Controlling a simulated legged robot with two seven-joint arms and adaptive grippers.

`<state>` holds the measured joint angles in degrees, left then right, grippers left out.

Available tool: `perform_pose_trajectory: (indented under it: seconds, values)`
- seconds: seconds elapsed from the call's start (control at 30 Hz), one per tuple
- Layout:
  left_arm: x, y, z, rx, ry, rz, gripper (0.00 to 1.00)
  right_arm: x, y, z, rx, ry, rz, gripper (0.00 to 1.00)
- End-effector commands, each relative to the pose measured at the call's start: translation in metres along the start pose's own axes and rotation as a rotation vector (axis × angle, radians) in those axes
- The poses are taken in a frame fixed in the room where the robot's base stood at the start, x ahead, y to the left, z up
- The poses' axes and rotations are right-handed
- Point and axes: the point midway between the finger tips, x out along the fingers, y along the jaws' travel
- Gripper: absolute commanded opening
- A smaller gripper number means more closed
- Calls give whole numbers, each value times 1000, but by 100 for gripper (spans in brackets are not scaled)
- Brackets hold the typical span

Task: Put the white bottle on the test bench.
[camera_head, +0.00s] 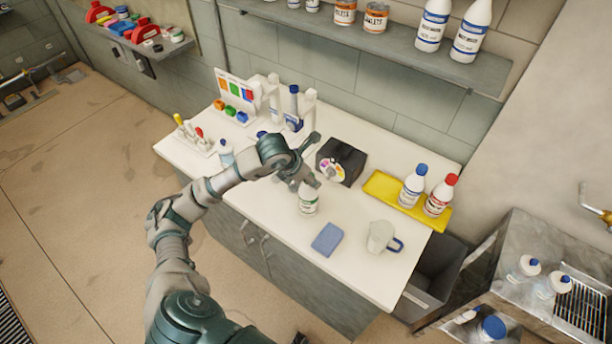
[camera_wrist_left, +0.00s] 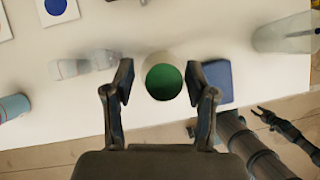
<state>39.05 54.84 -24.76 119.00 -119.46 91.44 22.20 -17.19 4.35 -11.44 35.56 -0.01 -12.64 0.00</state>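A white bottle with a green label (camera_head: 308,202) is at the middle of the white-topped bench (camera_head: 345,285), upright, below my left gripper (camera_head: 303,176). In the left wrist view its green cap (camera_wrist_left: 164,82) lies between the two fingers of my left gripper (camera_wrist_left: 160,80). The fingers stand apart on either side, with a gap beside the cap; I see no clear grip. The gripper hides the bottle's top in the head view. My right gripper (camera_wrist_left: 262,114) shows small at the right of the left wrist view, its fingers apart and empty.
A blue sponge-like block (camera_head: 327,239) and a clear mug (camera_head: 381,237) are near the front. A black box with a coloured dial (camera_head: 341,161) stands behind. A yellow tray (camera_head: 384,187) holds a blue-capped and a red-capped bottle. A wall shelf (camera_head: 400,45) overhangs the back.

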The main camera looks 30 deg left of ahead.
Motion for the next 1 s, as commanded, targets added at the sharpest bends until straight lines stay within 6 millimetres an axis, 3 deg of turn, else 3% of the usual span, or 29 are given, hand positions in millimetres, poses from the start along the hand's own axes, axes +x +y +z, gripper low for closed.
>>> perform_pose_trajectory:
  seconds: [0.27, 0.7, 1.0]
  values:
    - [-9, 0, 1, 2, -3, 2, 56, 0, 1, 0, -2, 0, 1, 40]
    - [-99, 3, 0, 0, -5, 1, 56, 6, 9, 4, -5, -4, 10, 40]
    - [-121, -1, 1, 2, -2, 0, 56, 7, -3, 1, 1, -1, -4, 40]
